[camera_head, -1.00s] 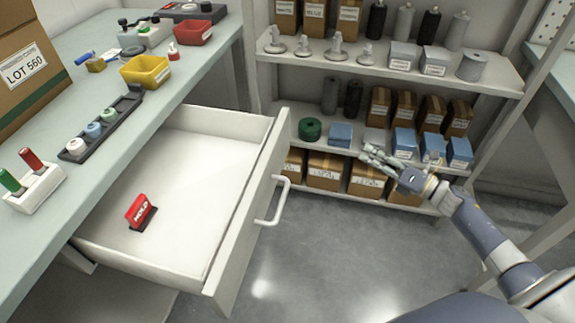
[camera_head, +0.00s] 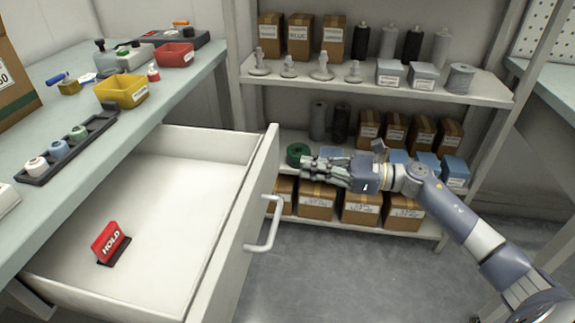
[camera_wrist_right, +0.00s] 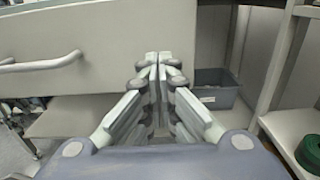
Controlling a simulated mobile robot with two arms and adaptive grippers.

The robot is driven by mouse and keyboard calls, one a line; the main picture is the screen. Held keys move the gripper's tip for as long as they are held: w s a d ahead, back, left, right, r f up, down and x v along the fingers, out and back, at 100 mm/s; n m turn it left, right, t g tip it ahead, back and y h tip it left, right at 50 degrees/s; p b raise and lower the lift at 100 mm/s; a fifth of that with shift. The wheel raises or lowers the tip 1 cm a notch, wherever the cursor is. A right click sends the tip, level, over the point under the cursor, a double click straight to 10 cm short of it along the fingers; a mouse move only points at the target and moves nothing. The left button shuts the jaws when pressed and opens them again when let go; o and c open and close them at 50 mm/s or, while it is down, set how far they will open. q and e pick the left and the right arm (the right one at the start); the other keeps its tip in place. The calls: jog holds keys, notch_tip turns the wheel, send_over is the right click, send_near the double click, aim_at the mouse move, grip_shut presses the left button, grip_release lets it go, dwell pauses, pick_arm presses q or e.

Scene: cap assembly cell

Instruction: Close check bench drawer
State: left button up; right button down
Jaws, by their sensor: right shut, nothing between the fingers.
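The bench drawer (camera_head: 160,190) is pulled well out from under the bench, its front panel (camera_head: 245,215) facing right. A white bar handle (camera_head: 270,228) is on that panel. A red HOLD sign (camera_head: 110,242) stands inside on the drawer floor. My right gripper (camera_head: 306,166) is shut and empty, to the right of the panel's far end, its fingers pointing toward it. In the right wrist view the shut fingertips (camera_wrist_right: 158,58) lie in front of the drawer panel (camera_wrist_right: 105,42), right of the handle (camera_wrist_right: 40,64); contact cannot be told. My left gripper is not in view.
The bench top (camera_head: 165,95) holds a yellow bin (camera_head: 122,92), a red bin (camera_head: 175,54) and a rack of spools (camera_head: 70,150). A shelf unit (camera_head: 480,88) with boxes and bottles stands behind my right arm. A grey bin (camera_wrist_right: 215,90) shows beyond the fingers. The floor right of the drawer is clear.

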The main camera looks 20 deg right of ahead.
aim_at(275, 164)
jog(key=x, duration=0.5)
jog(key=shift+w+a, duration=0.2)
jog(key=shift+a, duration=0.05)
